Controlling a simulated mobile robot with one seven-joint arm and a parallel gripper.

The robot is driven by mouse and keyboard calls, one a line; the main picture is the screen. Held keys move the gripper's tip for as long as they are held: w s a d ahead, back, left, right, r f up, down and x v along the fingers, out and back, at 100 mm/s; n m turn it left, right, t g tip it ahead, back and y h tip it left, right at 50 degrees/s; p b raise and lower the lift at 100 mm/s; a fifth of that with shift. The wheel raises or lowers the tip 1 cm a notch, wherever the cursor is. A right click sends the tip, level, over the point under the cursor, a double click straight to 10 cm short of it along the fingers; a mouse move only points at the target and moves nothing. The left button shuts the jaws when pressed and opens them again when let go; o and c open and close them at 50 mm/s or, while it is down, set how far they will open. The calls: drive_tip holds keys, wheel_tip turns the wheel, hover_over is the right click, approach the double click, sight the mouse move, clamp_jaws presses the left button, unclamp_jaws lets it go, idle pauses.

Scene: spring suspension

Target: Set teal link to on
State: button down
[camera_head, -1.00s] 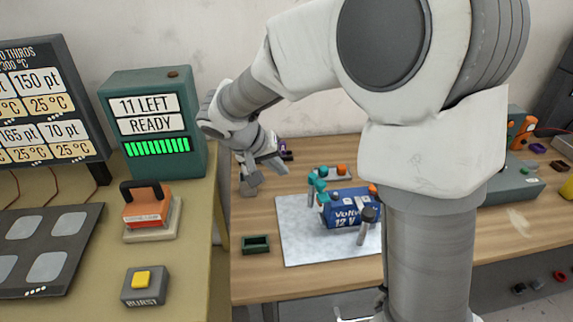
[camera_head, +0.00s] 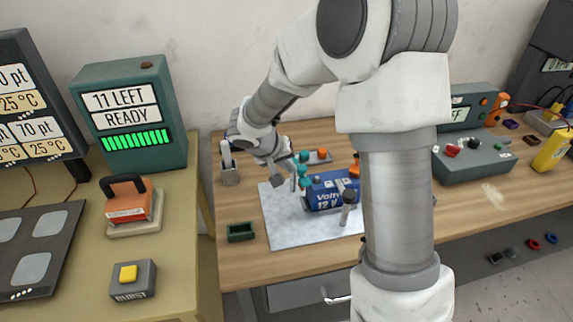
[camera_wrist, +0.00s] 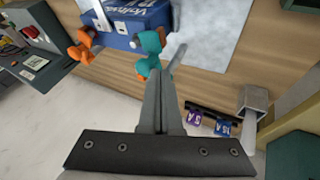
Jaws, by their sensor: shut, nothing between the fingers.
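The teal link (camera_head: 304,169) is at the left end of the blue 12 V battery (camera_head: 328,196) on the workbench. In the wrist view the teal link (camera_wrist: 150,52) is just beyond my fingertips, with a thin grey bar slanting beside it. My gripper (camera_wrist: 160,76) is shut and empty; whether it touches the link I cannot tell. In the head view my gripper (camera_head: 288,180) is just left of the link, partly overlapping it. The battery (camera_wrist: 130,18) and an orange clamp (camera_wrist: 83,46) lie beyond it.
The battery stands on a pale mat (camera_head: 280,228). A grey lever (camera_head: 230,168) stands left of my gripper. Purple and blue fuses (camera_wrist: 195,122) show in the wrist view. A grey-green console (camera_head: 473,160) stands right.

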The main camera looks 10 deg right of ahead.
sight(304, 168)
drive_tip(key=shift+d+f+b, duration=0.1)
drive_tip(key=shift+d+b, duration=0.05)
drive_tip(key=shift+b, duration=0.2)
drive_tip(key=shift+s+d+f+n+b, duration=0.1)
drive_tip(key=shift+s+d+n+b, duration=0.1)
drive_tip(key=shift+n+b, duration=0.45)
drive_tip(key=shift+s+d+n+t+y+b, duration=0.1)
drive_tip(key=shift+d+n+t+y+b, duration=0.95)
drive_tip(key=shift+n+b, duration=0.5)
drive_tip(key=shift+d+g, duration=0.25)
drive_tip(key=shift+d, duration=0.2)
drive_tip(key=shift+r, duration=0.2)
drive_tip(key=shift+a, duration=0.1)
